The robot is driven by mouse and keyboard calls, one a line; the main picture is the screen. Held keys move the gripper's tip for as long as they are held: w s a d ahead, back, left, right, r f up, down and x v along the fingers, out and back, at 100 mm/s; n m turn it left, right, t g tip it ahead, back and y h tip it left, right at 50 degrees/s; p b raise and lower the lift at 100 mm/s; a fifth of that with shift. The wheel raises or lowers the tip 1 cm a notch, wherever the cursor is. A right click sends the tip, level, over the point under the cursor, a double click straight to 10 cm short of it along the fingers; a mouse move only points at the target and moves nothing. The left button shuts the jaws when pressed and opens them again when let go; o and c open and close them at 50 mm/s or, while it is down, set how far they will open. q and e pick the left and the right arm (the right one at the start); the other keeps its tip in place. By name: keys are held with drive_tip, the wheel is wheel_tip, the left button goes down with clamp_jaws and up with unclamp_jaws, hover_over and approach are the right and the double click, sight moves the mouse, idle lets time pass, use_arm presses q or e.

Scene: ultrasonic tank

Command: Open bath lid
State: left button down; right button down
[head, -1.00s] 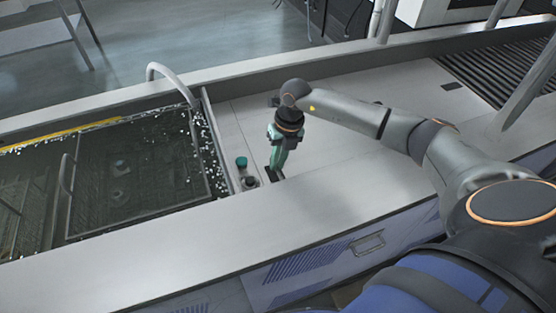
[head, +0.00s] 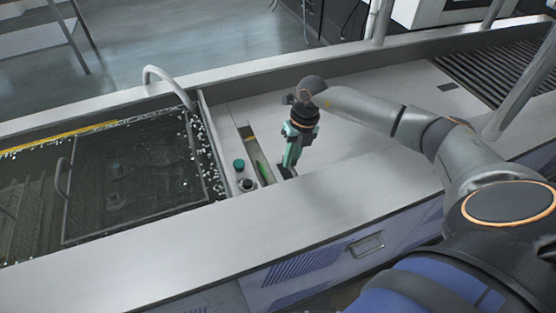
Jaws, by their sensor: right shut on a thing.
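The bath lid is a flat pale panel (head: 370,110) on the counter, right of the large tank. A narrow dark slot (head: 257,152) shows along its left edge, with something green inside. My right gripper (head: 288,172) points down at the lid's near left corner, just right of the slot. It is shut on a small dark part there, seemingly the lid's handle, which the fingers mostly hide. My left gripper is not in view.
A teal knob (head: 239,164) and a dark knob (head: 247,185) stand left of the slot. The large tank (head: 207,150) holds liquid and a mesh basket, with a curved grey pipe (head: 168,78) behind. A ribbed dark section (head: 500,65) lies at the right.

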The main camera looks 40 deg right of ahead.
drive_tip(key=b, duration=0.5)
hover_over(364, 149)
drive_tip(key=w+a, duration=0.1)
drive_tip(key=a, duration=0.4)
drive_tip(key=shift+w+a+f, duration=0.1)
drive_tip(key=shift+w+a, duration=0.1)
drive_tip(key=d, duration=0.2)
drive_tip(key=s+d, duration=0.1)
drive_tip(key=shift+d+b, duration=0.35)
drive_tip(key=shift+d, duration=0.05)
drive_tip(key=shift+s+d, duration=0.2)
drive_tip(key=shift+d, duration=0.6)
drive_tip(key=shift+r, duration=0.2)
drive_tip(key=c, duration=0.9)
unclamp_jaws()
drive_tip(key=r, duration=0.4)
drive_tip(key=d+r, duration=0.1)
drive_tip(key=r, duration=0.3)
drive_tip(key=d+r+p, duration=0.1)
drive_tip(key=r, duration=0.3)
drive_tip(key=shift+s+d+r, duration=0.1)
drive_tip(key=shift+s+d, duration=0.05)
drive_tip(key=shift+s, duration=0.15)
